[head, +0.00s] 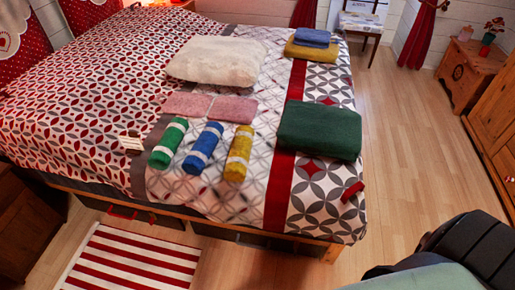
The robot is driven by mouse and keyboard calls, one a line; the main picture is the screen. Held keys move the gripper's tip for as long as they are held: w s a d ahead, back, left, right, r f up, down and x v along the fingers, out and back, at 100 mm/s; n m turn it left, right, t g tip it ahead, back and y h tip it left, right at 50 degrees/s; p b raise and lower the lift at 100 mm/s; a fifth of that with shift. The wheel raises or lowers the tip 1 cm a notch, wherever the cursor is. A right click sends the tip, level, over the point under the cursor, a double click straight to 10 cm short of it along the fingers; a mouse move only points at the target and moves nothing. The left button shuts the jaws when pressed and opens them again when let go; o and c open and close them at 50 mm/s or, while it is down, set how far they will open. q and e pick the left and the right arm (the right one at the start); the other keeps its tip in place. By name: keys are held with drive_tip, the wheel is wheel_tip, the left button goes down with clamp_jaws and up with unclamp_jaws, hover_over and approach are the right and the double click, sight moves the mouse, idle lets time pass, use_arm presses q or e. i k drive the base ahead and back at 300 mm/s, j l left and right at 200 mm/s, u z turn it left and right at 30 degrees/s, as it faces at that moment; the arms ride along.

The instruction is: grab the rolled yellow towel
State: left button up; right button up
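The rolled yellow towel (238,154) lies on the bed (85,100) near its front edge, with pale bands around it. It is the rightmost of three rolled towels. A rolled blue towel (203,146) lies just left of it, and a rolled green towel (168,143) lies further left. A folded yellow towel (309,51) lies flat at the back, under a folded blue one (313,37). Neither of my grippers shows; a dark part of my body is at the lower right.
A folded dark green towel (320,130) lies right of the rolls. Folded pink cloths (232,110) and a cream pillow (215,60) lie behind them. A striped rug (130,262) is on the floor in front. The wooden floor (405,130) right of the bed is clear.

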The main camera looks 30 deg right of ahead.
sight(236, 170)
drive_tip(key=i+z, duration=0.15)
drive_tip(key=z, duration=0.3)
drive_tip(key=i+j+z, duration=0.1)
drive_tip(key=z, duration=0.4)
drive_tip(key=j+z, duration=0.25)
drive_tip(key=z, duration=0.2)
drive_tip(key=i+j+z, duration=0.15)
drive_tip(key=z, duration=0.3)
